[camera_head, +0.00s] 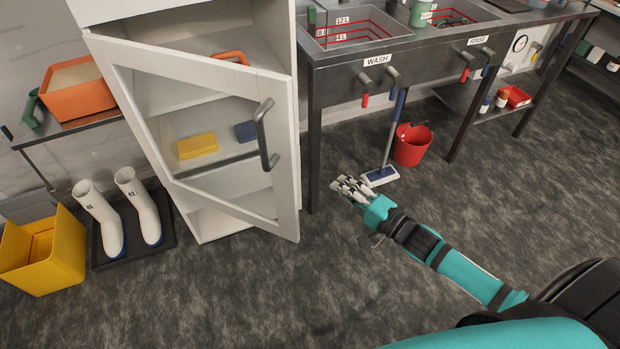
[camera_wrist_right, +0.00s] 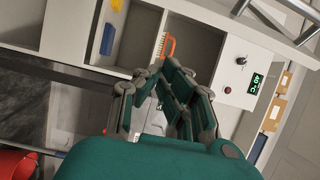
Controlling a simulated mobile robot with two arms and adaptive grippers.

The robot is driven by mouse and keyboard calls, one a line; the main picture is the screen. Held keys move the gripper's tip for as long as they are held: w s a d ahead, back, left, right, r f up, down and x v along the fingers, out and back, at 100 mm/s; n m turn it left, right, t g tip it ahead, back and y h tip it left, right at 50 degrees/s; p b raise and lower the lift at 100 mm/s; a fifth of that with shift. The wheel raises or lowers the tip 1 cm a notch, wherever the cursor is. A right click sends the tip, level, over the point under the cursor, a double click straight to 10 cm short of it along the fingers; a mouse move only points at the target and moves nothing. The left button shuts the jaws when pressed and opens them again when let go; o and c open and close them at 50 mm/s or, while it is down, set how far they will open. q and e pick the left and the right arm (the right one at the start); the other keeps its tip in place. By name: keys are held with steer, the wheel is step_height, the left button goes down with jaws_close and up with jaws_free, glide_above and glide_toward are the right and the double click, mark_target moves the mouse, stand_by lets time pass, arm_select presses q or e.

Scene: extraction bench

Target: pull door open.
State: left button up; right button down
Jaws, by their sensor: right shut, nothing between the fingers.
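The white-framed door (camera_head: 136,110) of a tall white cabinet (camera_head: 290,45) has a clear pane and stands partly open. Its free right edge is swung out from the cabinet front, and the shelves show behind it and above its top edge. A grey bar handle (camera_head: 262,135) is on the door's right side. My right gripper (camera_head: 347,187) is to the right of the door, apart from it and the handle. In the right wrist view my right gripper (camera_wrist_right: 165,77) is shut and empty, with the cabinet's shelves beyond. My left gripper is out of view.
A yellow block (camera_head: 197,146), a blue item (camera_head: 246,131) and an orange-handled brush (camera_wrist_right: 166,45) are in the cabinet. A steel sink bench (camera_head: 345,62), a mop (camera_head: 380,177) and a red bucket (camera_head: 411,147) are to the right. White boots (camera_head: 147,207) and a yellow bin (camera_head: 60,260) are left. Front floor is clear.

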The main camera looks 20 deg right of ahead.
steer(key=x, duration=1)
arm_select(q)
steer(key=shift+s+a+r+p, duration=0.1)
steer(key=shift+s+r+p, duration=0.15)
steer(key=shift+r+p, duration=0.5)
arm_select(e)
steer(key=s+a, duration=0.3)
steer(key=shift+s, duration=0.1)
